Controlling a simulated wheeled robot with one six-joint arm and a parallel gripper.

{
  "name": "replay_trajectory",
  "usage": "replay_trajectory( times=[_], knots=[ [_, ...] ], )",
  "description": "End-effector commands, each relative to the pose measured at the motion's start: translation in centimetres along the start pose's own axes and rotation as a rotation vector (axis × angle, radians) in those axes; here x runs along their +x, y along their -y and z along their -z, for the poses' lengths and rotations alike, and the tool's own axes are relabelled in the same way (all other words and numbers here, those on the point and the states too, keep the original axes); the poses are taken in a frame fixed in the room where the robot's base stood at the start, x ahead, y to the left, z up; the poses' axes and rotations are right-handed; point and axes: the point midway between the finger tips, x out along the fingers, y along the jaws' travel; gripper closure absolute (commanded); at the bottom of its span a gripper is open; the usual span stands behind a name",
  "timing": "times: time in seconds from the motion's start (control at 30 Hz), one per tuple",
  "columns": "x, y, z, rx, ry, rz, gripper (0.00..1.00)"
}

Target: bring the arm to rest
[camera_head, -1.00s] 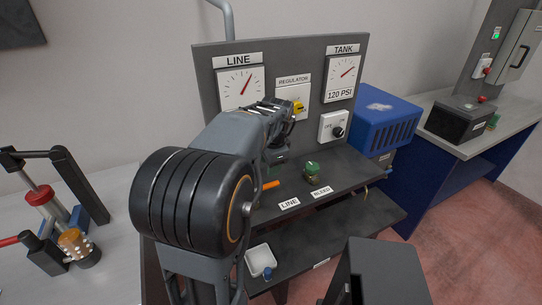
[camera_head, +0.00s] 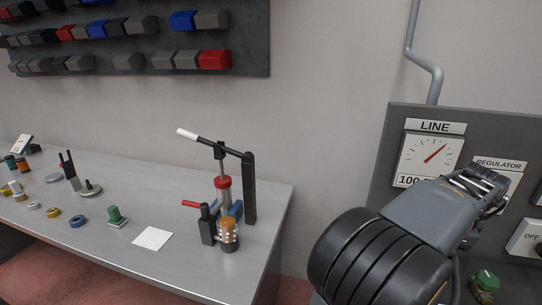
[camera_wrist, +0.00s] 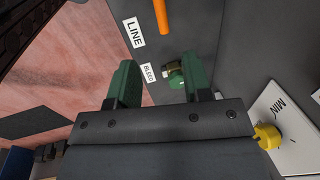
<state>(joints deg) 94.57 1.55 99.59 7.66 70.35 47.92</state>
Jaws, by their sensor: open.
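My gripper (camera_wrist: 158,82) is open and empty in the wrist view, its two green fingers spread apart over the dark panel shelf. Beyond the right finger sits a green knob (camera_wrist: 175,80) by the BLEED label. In the head view my arm reaches in from the lower right toward the panel (camera_head: 385,170). The gripper end there lies in front of the regulator area, and its fingers are hard to make out. The green knob (camera_head: 487,281) also shows at the lower right.
The LINE gauge (camera_head: 430,158) is on the panel. A yellow knob (camera_wrist: 267,135) is near the right finger, and an orange handle (camera_wrist: 161,15) is at the top. A workbench (camera_head: 190,263) at left holds a lever press (camera_head: 249,190) and small parts. Bins (camera_head: 215,60) hang above.

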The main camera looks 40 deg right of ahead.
Motion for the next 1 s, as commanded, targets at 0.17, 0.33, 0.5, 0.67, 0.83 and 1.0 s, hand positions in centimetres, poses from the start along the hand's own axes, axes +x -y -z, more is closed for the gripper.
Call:
replay_trajectory(
  times=[0.17, 0.33, 0.5, 0.67, 0.83, 1.0],
  knots=[
    [0.0, 0.1, 0.1, -0.057, -0.007, 0.007, 0.55],
    [2.0, -1.0, 0.0, -0.251, -0.02, -0.012, 0.55],
    [4.0, -0.7, -6.6, -0.635, -0.022, -0.019, 0.55],
    [5.0, -0.7, -13.9, -0.969, -0.018, -0.004, 0.55],
    [5.6, -2.5, -23.4, -1.39, -0.01, 0.039, 0.55],
    [5.7, -7.1, -32.5, -1.815, 0.006, 0.115, 0.55]
  ],
)
